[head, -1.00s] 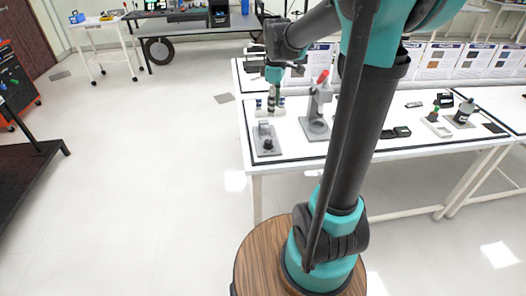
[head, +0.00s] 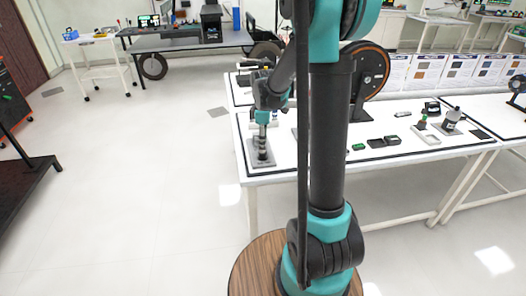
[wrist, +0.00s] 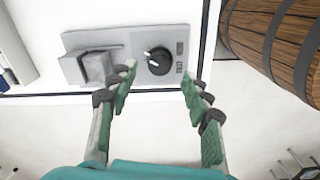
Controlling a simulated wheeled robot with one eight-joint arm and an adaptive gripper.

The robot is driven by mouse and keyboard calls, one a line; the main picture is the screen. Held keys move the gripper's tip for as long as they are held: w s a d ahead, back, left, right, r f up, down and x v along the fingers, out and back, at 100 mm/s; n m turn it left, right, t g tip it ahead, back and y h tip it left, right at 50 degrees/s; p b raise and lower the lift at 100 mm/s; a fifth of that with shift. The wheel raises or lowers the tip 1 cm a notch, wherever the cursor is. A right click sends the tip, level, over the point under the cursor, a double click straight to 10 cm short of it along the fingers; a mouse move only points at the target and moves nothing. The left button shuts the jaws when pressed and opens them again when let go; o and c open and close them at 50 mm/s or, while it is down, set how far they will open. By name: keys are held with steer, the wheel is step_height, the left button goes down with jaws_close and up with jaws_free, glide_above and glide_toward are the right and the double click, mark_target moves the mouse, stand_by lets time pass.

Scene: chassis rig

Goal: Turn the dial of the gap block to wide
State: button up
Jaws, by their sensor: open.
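The gap block (wrist: 78,45) is a grey plate with a raised block on its left and a round black dial (wrist: 157,61) on its right. The dial's white mark points to the upper left in the wrist view. Two small dark labels sit right of the dial, too small to read. In the head view, the plate (head: 264,164) lies at the table's near left corner, partly hidden by my gripper (head: 262,152). In the wrist view, my gripper (wrist: 157,82) is open and empty, its green-padded fingers apart on either side of the dial's lower area.
The white table (head: 285,170) has a black border line. A large black wheel (head: 372,72) stands behind my arm. The floor left of the table is clear.

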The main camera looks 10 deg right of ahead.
mark_target(263, 155)
steer(key=shift+f, duration=2.25)
jaws_close()
